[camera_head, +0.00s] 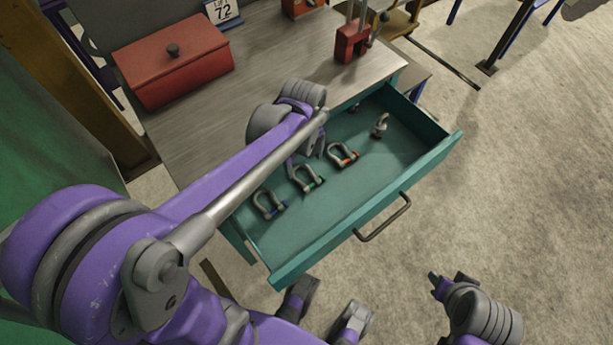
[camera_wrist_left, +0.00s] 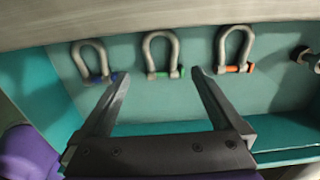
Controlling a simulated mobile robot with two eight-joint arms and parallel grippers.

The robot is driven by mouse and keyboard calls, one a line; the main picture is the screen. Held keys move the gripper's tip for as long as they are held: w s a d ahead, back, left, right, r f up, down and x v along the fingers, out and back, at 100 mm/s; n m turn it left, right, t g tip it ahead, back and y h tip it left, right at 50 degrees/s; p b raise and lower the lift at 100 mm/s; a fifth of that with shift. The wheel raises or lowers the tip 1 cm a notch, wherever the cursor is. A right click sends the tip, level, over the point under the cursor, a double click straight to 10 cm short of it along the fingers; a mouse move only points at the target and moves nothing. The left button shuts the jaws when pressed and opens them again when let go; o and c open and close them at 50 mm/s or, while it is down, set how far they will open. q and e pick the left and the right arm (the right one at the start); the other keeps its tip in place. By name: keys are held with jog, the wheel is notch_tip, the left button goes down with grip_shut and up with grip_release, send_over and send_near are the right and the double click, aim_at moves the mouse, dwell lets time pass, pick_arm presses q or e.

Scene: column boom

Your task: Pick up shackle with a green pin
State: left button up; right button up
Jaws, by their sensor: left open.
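The shackle with a green pin (camera_head: 307,178) lies in the open teal drawer, between a shackle with a blue pin (camera_head: 268,203) and one with a red-orange pin (camera_head: 343,155). My left gripper (camera_head: 311,146) is over the drawer, close to the green-pin shackle. In the left wrist view the left gripper (camera_wrist_left: 160,82) is open and empty. The green-pin shackle (camera_wrist_left: 163,54) lies beyond its fingertips, roughly centred between them, its grey bow pointing away. My right arm's end (camera_head: 472,306) shows at the lower right; its jaw opening cannot be made out.
The drawer (camera_head: 300,258) has raised walls and a front handle (camera_head: 384,219). An eye-bolt-like part (camera_head: 380,126) lies at its far right. The worktop (camera_head: 255,60) overhangs its back and carries a red box (camera_head: 172,70) and a red block (camera_head: 351,43). Bare floor is to the right.

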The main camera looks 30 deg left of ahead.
aim_at(306, 180)
pick_arm(q)
notch_tip(306, 180, down, 7)
jog(key=shift+d+f+b, duration=0.1)
jog(key=shift+d+b, duration=0.05)
jog(key=shift+b, duration=0.55)
jog(key=c, duration=1.5)
jog(key=shift+r, duration=0.2)
jog(key=shift+c, duration=0.2)
